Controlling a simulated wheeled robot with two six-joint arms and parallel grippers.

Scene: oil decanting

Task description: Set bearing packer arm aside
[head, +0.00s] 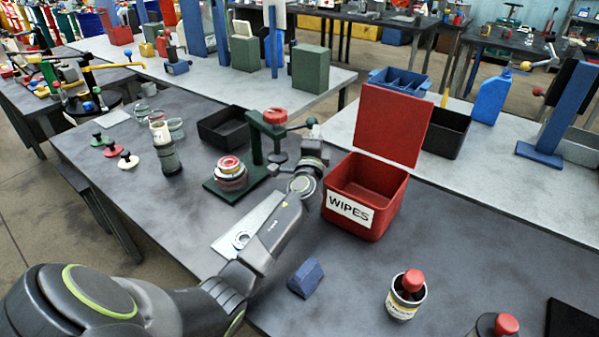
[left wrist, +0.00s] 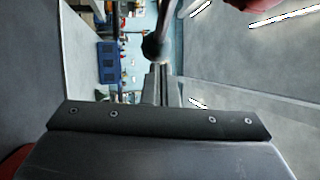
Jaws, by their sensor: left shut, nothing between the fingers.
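The bearing packer is a dark green stand (head: 257,148) on a flat green base. Its arm at the top carries a red knob (head: 275,115) and a dark cone below it. A short lever runs right from the arm to a dark ball (head: 311,121). A red-topped round stack (head: 230,168) sits on the base, apart from the cone above. My left gripper (head: 314,134) is shut and empty, close by the lever's ball. In the left wrist view the dark ball (left wrist: 152,47) shows just beyond the fingers (left wrist: 163,85); contact cannot be told. My right gripper is not in view.
A red wipes box (head: 367,195) with its lid up stands right of my gripper. A black bin (head: 222,128) and glass jars (head: 167,155) are behind and left. Bare tabletop lies between wedge and bottle.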

